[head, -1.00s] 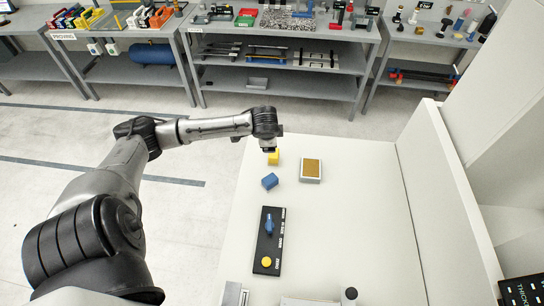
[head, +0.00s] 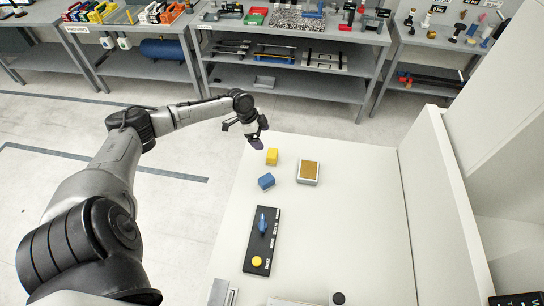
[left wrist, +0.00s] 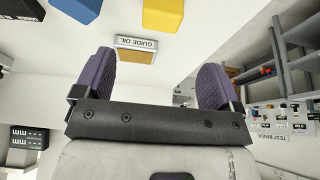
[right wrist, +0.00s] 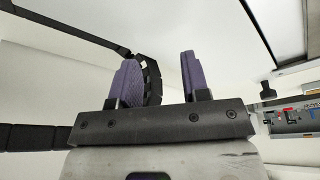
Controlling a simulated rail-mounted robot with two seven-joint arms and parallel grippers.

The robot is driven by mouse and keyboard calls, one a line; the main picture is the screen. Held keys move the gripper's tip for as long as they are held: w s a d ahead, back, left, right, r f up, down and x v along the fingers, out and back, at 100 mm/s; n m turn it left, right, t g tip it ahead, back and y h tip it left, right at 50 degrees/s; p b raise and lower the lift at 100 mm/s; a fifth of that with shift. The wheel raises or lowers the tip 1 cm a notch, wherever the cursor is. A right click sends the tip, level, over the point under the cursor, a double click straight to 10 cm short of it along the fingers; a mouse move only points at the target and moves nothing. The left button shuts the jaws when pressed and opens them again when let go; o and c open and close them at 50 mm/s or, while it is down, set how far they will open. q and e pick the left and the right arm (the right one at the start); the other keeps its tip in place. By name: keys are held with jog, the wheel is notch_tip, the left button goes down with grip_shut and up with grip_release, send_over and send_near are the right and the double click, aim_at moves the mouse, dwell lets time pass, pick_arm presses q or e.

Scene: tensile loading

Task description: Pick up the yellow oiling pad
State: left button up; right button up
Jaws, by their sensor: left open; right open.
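The yellow oiling pad (head: 272,157) is a small yellow block on the white table, near its far left edge. It also shows at the top of the left wrist view (left wrist: 163,15). My left gripper (head: 257,141) is open and empty, apart from the pad, just beyond and to the left of it in the head view. Its purple fingers (left wrist: 157,70) are spread in the left wrist view. My right gripper (right wrist: 160,75) shows only in its own wrist view, open with nothing between its fingers.
A blue block (head: 266,181) lies just nearer than the pad. A guide oil tray (head: 308,173) with a brown surface is to its right. A black panel (head: 262,240) with a blue lever and yellow button lies nearer. The table's right half is clear, bounded by a white wall (head: 446,190).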

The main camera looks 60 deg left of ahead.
aim_at(272, 153)
pick_arm(q)
jog(key=x, duration=0.5)
jog(key=shift+w+d+f, duration=0.1)
jog(key=shift+w+f, duration=0.05)
jog(key=shift+f, duration=0.2)
pick_arm(e)
jog(key=shift+w+d+r, duration=0.15)
jog(key=shift+d+r, duration=0.05)
jog(key=shift+r, duration=0.05)
pick_arm(q)
jog(key=shift+w+d+f+p, duration=0.1)
jog(key=shift+w+f+p, duration=0.1)
jog(key=shift+f+p, duration=0.3)
pick_arm(e)
jog(key=shift+r, duration=0.25)
pick_arm(q)
jog(key=x, duration=0.3)
jog(key=shift+f, duration=0.1)
pick_arm(e)
jog(key=shift+r, duration=0.2)
pick_arm(q)
jog(key=shift+w+d+f, duration=0.1)
jog(key=shift+w+f, duration=0.05)
jog(key=shift+f, duration=0.35)
pick_arm(e)
jog(key=shift+a, duration=0.15)
pick_arm(q)
jog(key=c, duration=1)
